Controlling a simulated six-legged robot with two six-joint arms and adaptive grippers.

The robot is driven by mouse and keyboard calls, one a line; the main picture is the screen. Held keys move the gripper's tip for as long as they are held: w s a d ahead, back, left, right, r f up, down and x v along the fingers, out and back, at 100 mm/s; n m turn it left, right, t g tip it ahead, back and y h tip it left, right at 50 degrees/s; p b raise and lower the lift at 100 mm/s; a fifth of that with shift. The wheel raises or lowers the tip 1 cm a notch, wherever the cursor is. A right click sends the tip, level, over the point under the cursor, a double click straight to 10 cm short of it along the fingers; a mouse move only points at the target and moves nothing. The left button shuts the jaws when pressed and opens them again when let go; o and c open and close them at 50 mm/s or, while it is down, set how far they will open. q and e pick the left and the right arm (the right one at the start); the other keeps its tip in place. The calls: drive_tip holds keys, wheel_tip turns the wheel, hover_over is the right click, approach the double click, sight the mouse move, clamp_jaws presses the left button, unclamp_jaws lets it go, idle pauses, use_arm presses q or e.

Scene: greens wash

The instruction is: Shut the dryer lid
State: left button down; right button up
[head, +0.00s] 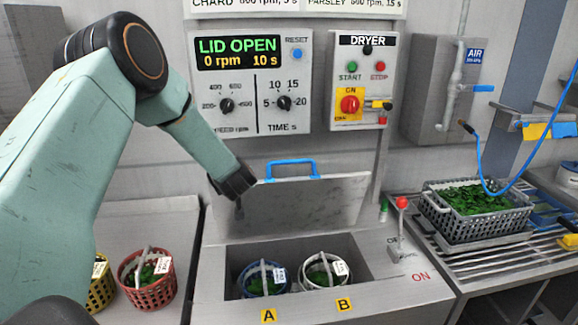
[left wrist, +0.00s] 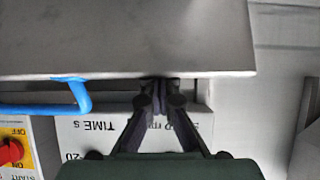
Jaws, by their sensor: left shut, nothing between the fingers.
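The dryer lid (head: 315,203) is a grey metal panel standing raised and tilted back, with a blue handle (head: 291,165) on its top edge. Below it the dryer opening (head: 232,268) is uncovered, with a blue basket (head: 262,283) at A and a white basket (head: 323,272) at B inside. My left gripper (head: 238,205) is shut and empty at the lid's upper left corner. In the left wrist view its fingertips (left wrist: 160,88) meet the lid's edge (left wrist: 125,45), beside the handle (left wrist: 80,92); I cannot tell if they touch. My right gripper is out of view.
The display (head: 238,52) behind reads LID OPEN, 0 rpm. A red-knobbed lever (head: 402,203) stands right of the opening. Yellow (head: 102,285) and red (head: 146,280) baskets stand at left. A grey crate of greens (head: 472,212) sits on the right rack.

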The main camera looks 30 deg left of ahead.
use_arm(q)
drive_tip(key=shift+s+d+f, duration=1.8)
drive_tip(key=shift+s+f, duration=0.15)
drive_tip(key=shift+s, duration=0.55)
drive_tip(key=shift+w+a+r+p, duration=0.4)
drive_tip(key=shift+w+r+p, duration=0.15)
drive_tip(key=shift+r+p, duration=0.6)
drive_tip(key=shift+w+a+r+p, duration=0.45)
drive_tip(key=shift+w+r+p, duration=0.15)
drive_tip(key=shift+r+p, duration=0.55)
drive_tip(key=shift+w+a+r+p, duration=0.5)
drive_tip(key=shift+r+p, duration=0.45)
drive_tip(key=shift+p, duration=0.4)
drive_tip(key=shift+s+d+r, duration=0.1)
drive_tip(key=shift+d, duration=0.2)
